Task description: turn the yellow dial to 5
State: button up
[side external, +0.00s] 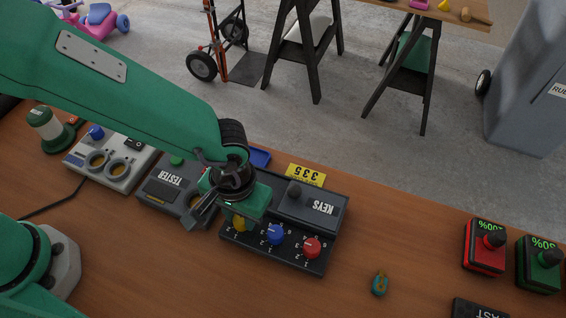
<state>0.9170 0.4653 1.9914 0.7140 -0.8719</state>
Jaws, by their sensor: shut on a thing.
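The yellow dial (239,224) is the leftmost of three dials on the dark box marked KEYS (325,256). A blue dial (275,235) is in the middle and a red dial (312,247) is on the right, each with small white numbers around it. My gripper (236,214) points down over the yellow dial and is shut on it. The gripper hides much of the yellow dial, so its setting cannot be read.
A TESTER box (165,189) is close on the left. A small teal and orange item (380,283) and red (484,250) and green (540,266) boxes are to the right. The wooden bench between is clear.

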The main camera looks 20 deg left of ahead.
aim_at(242, 220)
jog(key=shift+s+m, duration=0.1)
jog(key=shift+m, duration=0.7)
jog(key=o, duration=1)
jog(key=shift+r, duration=0.1)
jog(key=shift+d+r, duration=0.1)
jog(key=shift+r, duration=3.7)
